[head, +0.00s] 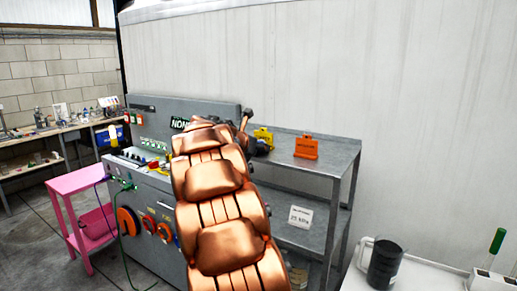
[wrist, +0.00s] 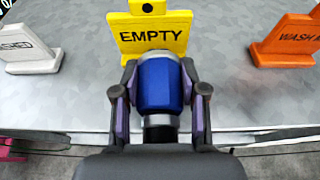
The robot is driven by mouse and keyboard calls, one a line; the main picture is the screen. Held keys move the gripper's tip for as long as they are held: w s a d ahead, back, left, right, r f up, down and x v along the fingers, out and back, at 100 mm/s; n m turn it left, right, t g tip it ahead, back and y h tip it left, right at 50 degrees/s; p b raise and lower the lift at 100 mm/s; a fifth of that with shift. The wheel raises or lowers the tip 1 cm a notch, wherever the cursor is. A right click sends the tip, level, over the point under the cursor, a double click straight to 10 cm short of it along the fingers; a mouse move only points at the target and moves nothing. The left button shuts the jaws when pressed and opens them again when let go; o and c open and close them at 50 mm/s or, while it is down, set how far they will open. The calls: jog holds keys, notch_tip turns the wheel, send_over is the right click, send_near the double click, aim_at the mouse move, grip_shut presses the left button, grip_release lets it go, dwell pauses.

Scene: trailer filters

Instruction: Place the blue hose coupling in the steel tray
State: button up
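The blue hose coupling (wrist: 160,85) is in the middle of the wrist view, with silver at its top end and a dark end below. My gripper (wrist: 160,92) has its purple-lined fingers against both sides of it and is shut on it. The coupling is in front of the yellow EMPTY sign (wrist: 150,34) and hides part of its lower edge. In the head view my copper-coloured arm hides most of the gripper, and I cannot make out the coupling. I cannot identify a steel tray for certain in either view.
The grey shelf top (head: 335,153) carries the yellow sign (head: 264,138) and an orange sign (head: 306,147). A white sign (wrist: 28,50) stands left in the wrist view. A pink cart (head: 75,182) stands left of the grey console; a dark mug (head: 385,264) is at lower right.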

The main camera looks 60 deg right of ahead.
grip_shut()
jog(key=shift+r, duration=1.8)
jog(key=s+a+b, duration=0.1)
jog(key=s+a, duration=0.1)
jog(key=a, duration=0.5)
jog(key=s+a+r+b, duration=0.1)
jog(key=s+a+b, duration=0.1)
jog(key=a, duration=0.6)
jog(key=shift+s+r, duration=0.25)
jog(key=shift+s, duration=0.45)
